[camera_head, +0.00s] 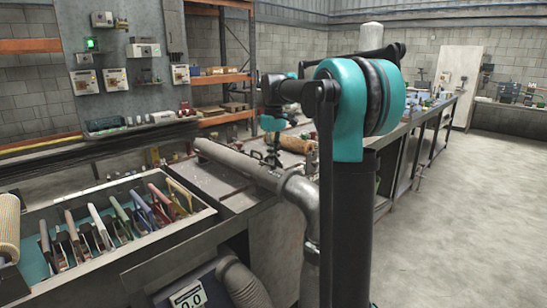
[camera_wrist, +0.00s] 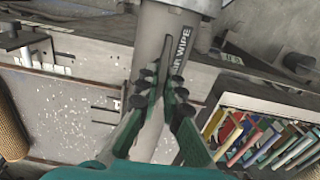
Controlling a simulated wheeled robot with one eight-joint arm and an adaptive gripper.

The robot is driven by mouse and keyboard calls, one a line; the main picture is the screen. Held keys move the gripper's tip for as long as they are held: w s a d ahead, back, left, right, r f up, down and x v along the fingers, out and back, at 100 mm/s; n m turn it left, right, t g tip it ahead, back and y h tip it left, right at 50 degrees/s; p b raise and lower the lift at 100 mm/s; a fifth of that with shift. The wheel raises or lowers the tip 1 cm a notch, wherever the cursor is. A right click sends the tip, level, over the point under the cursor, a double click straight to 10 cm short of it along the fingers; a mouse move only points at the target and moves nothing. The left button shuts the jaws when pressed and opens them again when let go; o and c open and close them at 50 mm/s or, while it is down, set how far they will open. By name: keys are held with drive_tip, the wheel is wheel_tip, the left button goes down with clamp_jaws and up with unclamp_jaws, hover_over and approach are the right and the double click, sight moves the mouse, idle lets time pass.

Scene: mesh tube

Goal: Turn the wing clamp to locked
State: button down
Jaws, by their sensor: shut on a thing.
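My gripper (camera_wrist: 158,92) has teal fingers with dark knobbed pads, closed at the pipe. Narrow grey pieces by the fingertips seem to be the wing of the clamp (camera_wrist: 139,62), held between the pads. I cannot tell its exact angle or whether it is locked. In the head view my gripper (camera_head: 273,150) is small above the pipe, and the wing cannot be made out there.
A tray (camera_head: 110,255) of several coloured-handled tools stands at the front left; it shows at the right in the wrist view (camera_wrist: 250,103). A corrugated hose (camera_head: 243,285) and a display box (camera_head: 188,296) are below. Open floor (camera_head: 460,220) lies to the right.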

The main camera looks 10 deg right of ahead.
drive_tip(key=c, duration=1.7)
unclamp_jaws()
wheel_tip(320, 180, up, 12)
drive_tip(key=shift+r, duration=0.1)
